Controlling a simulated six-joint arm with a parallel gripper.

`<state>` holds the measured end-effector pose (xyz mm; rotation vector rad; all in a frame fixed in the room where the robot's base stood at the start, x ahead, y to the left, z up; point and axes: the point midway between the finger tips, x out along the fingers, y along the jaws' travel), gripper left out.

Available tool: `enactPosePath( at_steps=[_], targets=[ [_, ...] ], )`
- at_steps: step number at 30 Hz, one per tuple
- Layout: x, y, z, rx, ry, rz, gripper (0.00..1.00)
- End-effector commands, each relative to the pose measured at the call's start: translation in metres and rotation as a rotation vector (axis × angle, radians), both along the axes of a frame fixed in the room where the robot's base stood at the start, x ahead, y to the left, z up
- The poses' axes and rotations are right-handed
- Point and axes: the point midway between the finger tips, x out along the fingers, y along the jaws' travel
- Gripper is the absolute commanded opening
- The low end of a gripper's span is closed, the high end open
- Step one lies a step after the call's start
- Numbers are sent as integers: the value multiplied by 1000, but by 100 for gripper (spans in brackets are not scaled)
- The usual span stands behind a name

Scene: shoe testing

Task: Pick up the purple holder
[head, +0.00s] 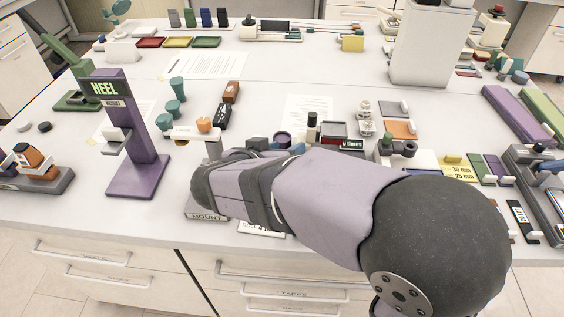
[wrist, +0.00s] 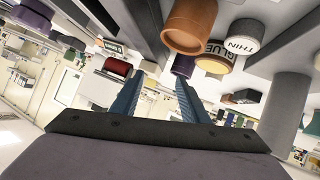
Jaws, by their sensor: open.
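Which of these is the purple holder I cannot tell for sure. My gripper (wrist: 158,88) shows in the wrist view with its two blue-grey fingers apart and nothing between them. In the wrist view a dark blue-purple item (wrist: 183,67) lies just beyond the right fingertip.
In the tilted wrist view, an orange-brown jar (wrist: 190,25), a GLUE jar (wrist: 214,60) and a THIN bottle (wrist: 246,38) are close. A MOUNT base (head: 207,214) is by my arm. Green cups (head: 176,90) and a white box (head: 432,45) stand farther back.

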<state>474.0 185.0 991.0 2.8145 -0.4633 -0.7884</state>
Motion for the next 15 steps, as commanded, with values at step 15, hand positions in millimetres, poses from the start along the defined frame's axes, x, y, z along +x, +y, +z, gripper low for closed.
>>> enactPosePath(
  at_steps=[15],
  targets=[
    [6,41,-25,215,-188,-29,41]
  ],
)
